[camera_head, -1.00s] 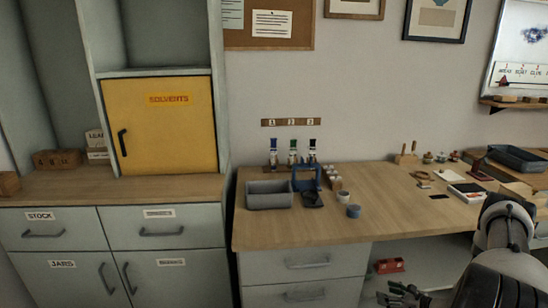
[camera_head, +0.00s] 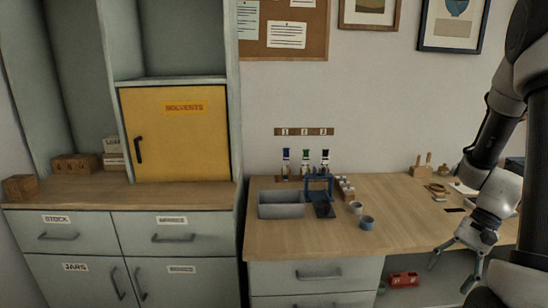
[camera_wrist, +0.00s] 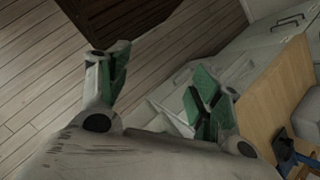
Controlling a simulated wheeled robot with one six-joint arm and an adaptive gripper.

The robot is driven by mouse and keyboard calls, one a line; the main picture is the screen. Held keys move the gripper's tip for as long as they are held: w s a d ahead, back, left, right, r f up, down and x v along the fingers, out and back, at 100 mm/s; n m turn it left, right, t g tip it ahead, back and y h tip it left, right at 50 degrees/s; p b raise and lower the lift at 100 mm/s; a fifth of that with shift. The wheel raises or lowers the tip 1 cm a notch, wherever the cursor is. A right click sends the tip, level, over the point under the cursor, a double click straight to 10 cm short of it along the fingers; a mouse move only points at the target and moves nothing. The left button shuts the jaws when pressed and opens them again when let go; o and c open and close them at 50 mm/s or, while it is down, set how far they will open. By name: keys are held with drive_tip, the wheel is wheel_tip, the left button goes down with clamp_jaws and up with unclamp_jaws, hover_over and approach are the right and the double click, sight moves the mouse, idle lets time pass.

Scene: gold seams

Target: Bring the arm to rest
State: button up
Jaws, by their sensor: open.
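My arm (camera_head: 490,140) comes in at the right side of the head view, bent, with its upper part near the wall pictures. My gripper (camera_head: 449,279) hangs from it in front of the bench's right part, fingers spread and pointing down. In the wrist view my gripper (camera_wrist: 160,85) shows its green-padded fingers wide apart with nothing between them. Wooden floor (camera_wrist: 40,60) lies beyond them.
The wooden bench (camera_head: 285,238) holds a grey bin (camera_head: 281,211), a blue stand (camera_head: 320,182), small cups (camera_head: 366,222) and several bottles. A yellow cabinet door (camera_head: 175,145) is shut at the left. A red object (camera_head: 404,280) sits under the bench.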

drive_tip(key=s+a+r+n+t+h, duration=0.2)
drive_tip(key=r+n, duration=0.1)
drive_tip(key=r, duration=0.4)
drive_tip(key=s+a+r+n+t+h, duration=0.2)
drive_tip(key=s+r+n, duration=0.1)
drive_tip(key=r, duration=0.5)
drive_tip(key=s+a+r+n+t+h, duration=0.2)
drive_tip(key=r+n+t, duration=0.1)
drive_tip(key=r, duration=0.5)
drive_tip(key=shift+s+a, duration=0.3)
drive_tip(key=shift+s, duration=0.1)
drive_tip(key=shift+r, duration=0.1)
